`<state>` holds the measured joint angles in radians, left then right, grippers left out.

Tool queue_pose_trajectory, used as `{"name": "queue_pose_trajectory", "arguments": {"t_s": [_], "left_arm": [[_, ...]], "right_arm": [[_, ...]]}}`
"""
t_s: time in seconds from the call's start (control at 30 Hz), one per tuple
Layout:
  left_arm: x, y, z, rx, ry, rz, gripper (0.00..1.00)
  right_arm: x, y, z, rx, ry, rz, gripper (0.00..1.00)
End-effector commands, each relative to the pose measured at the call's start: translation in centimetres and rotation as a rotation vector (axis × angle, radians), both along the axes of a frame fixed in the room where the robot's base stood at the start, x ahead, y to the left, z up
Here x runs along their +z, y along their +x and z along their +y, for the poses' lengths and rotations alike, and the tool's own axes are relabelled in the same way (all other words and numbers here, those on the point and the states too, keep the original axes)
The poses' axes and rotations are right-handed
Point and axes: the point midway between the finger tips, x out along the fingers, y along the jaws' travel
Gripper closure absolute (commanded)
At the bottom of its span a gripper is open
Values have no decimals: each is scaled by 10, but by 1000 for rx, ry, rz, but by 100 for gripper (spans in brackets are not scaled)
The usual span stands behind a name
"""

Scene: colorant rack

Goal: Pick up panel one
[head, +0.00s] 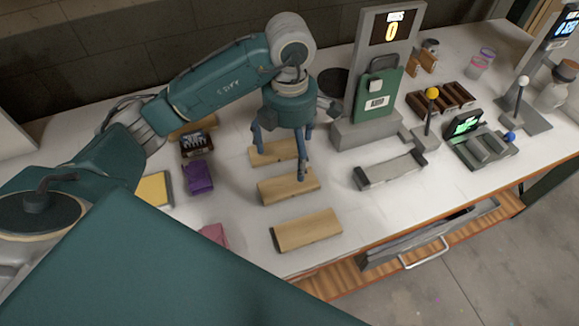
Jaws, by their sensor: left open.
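Three wooden panels lie in a row on the white table: a far one (272,153), a middle one (289,186) and a near one (306,230). No marking shows which is panel one. My left gripper (280,165) is open, pointing down over the far and middle panels. One finger stands by the far panel's left end. The other finger overlaps the middle panel in the picture. I cannot tell whether either finger touches wood. The gripper hides part of the far panel. My right gripper is not in view.
Purple (198,177), yellow (155,189) and pink (213,235) blocks lie left of the panels. A green-fronted machine (378,95) with a 0 display stands behind. A grey bracket (391,169) lies to the right. White table is clear between the near panel and the bracket.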

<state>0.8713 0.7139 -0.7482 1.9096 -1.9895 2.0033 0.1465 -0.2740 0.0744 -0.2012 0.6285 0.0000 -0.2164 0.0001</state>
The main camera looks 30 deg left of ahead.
Motion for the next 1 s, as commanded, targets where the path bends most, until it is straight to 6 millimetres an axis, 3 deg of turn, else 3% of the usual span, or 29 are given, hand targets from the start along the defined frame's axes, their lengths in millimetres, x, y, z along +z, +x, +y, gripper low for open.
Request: {"name": "queue_pose_trajectory", "arguments": {"t_s": [0.2, 0.3, 0.47, 0.6, 0.73, 1.0], "left_arm": [[-34, -2, 1, 3, 0, 8, 6], [-45, -1, 1, 1, 0, 5, 6], [-55, -1, 2, 2, 1, 7, 6], [-75, -1, 4, 2, 0, 10, 6], [-93, 1, 5, 2, 0, 4, 6], [-102, 1, 5, 1, 1, 1, 6]], "right_arm": [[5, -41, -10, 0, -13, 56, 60], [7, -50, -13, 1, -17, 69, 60], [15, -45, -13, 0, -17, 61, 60], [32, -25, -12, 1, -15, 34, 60], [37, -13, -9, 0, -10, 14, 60], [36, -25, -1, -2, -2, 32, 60]]}}
